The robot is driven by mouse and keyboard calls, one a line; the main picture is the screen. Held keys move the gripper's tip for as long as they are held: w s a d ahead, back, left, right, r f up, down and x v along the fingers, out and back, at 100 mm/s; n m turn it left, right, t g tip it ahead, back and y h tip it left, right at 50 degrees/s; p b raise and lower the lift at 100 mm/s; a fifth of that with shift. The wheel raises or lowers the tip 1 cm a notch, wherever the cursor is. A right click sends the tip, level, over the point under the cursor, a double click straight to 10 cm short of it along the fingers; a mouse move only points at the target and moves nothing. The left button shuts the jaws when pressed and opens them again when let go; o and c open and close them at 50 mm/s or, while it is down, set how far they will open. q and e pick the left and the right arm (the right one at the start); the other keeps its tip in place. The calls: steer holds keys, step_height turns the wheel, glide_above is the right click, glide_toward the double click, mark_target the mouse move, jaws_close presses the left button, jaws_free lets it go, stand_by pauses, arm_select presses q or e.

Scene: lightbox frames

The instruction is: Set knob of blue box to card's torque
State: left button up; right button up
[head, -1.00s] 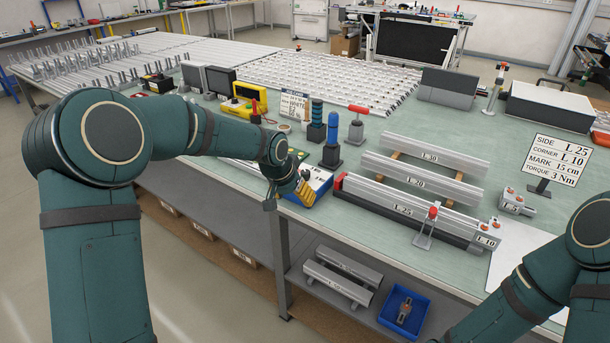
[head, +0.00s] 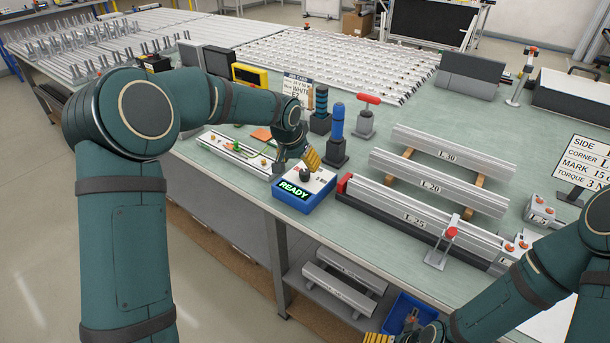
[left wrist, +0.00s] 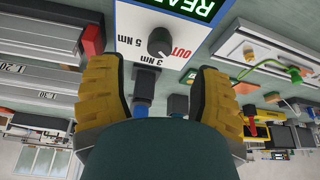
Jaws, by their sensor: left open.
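The blue box (head: 308,203) stands at the table's front edge, with a lit green READY display (head: 294,190) on its front. Its black knob (head: 305,176) is on the white top; the wrist view also shows the knob (left wrist: 160,42) beside labels 3 Nm, 5 Nm and a red OUT. The card (head: 584,170) at the right edge reads torque 3 N, cut off. My right gripper (head: 378,338) is barely in view.
Aluminium profiles (head: 440,182) lie right of the box, with a red-ended one (head: 410,212) close beside it. Blue and black upright tools (head: 337,125) stand behind it. A long fixture (head: 235,150) lies to its left. A lower shelf holds more profiles (head: 340,290).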

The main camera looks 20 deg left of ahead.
mark_target(304, 172)
arm_select(q)
steer(key=b+x, duration=0.1)
steer(key=x, duration=0.6)
steer(key=shift+w+f, duration=0.15)
jaws_close()
